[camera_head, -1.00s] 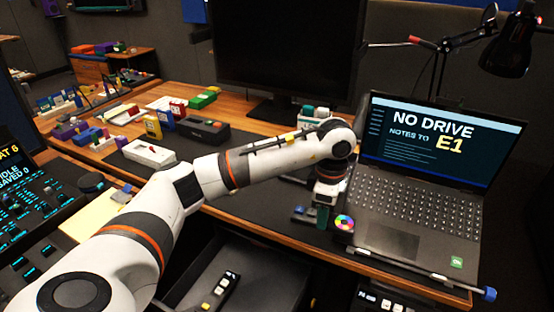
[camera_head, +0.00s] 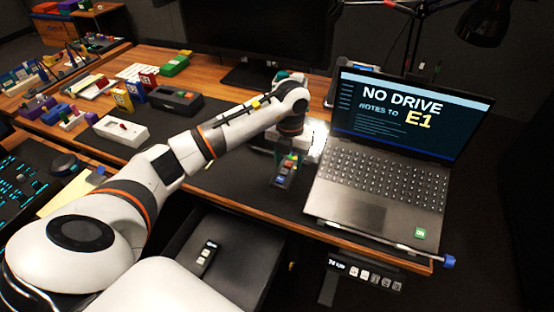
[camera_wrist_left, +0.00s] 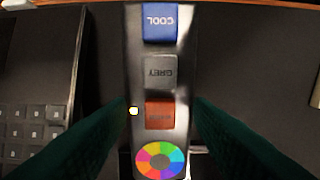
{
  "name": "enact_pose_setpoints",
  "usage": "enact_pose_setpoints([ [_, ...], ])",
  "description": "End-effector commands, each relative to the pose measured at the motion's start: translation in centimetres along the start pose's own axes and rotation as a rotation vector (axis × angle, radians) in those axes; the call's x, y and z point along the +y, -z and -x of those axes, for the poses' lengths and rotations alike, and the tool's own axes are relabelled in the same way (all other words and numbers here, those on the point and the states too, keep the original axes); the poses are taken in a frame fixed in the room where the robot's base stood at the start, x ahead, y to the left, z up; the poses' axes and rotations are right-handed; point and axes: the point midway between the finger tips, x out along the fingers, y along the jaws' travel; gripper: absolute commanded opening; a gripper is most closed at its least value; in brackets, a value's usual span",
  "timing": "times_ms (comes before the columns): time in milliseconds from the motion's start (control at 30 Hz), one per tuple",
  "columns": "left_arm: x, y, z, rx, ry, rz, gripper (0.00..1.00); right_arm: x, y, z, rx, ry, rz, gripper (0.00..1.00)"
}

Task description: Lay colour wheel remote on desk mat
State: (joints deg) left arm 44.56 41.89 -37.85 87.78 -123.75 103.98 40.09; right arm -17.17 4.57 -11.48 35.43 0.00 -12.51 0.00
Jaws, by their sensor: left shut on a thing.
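The colour wheel remote (camera_head: 284,172) is a narrow dark bar with coloured buttons, just left of the laptop. In the left wrist view, the remote (camera_wrist_left: 160,100) runs lengthwise up the picture, with a blue COOL button, a grey one, a red one and the colour wheel. My left gripper (camera_head: 287,160) is shut on it, its dark green fingers either side. The dark desk mat (camera_head: 235,182) spreads beneath. I cannot tell whether the remote touches the mat. My right gripper is not in view.
An open laptop (camera_head: 372,190) stands close on the right. A monitor (camera_head: 255,40) stands behind. A white box (camera_head: 121,129) and a black box (camera_head: 176,100) lie left. An open drawer (camera_head: 235,250) sits below the desk edge. The mat left of the gripper is fairly clear.

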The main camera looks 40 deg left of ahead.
Motion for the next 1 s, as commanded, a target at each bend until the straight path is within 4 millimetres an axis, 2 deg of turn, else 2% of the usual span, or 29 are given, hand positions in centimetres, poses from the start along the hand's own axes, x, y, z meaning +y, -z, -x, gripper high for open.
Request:
enact_pose_setpoints([
  [33,0.0,-0.1,-0.8,-0.002,0.001,0.0,0.22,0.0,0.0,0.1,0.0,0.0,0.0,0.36],
  [267,0.0,0.0,-2.7,-0.001,0.0,-0.002,0.22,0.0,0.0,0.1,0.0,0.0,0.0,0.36],
  [467,0.0,0.0,-5.4,-0.001,0.0,-0.003,0.22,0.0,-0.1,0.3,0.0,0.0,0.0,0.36],
  [833,0.0,0.0,-6.0,0.002,0.0,-0.004,0.22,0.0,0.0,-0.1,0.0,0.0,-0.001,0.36],
  [867,0.0,0.0,-6.0,0.001,0.0,-0.004,0.48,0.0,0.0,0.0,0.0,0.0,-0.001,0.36],
  [1000,0.0,0.0,-5.9,0.001,0.0,-0.004,0.68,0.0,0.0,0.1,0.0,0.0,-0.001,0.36],
])
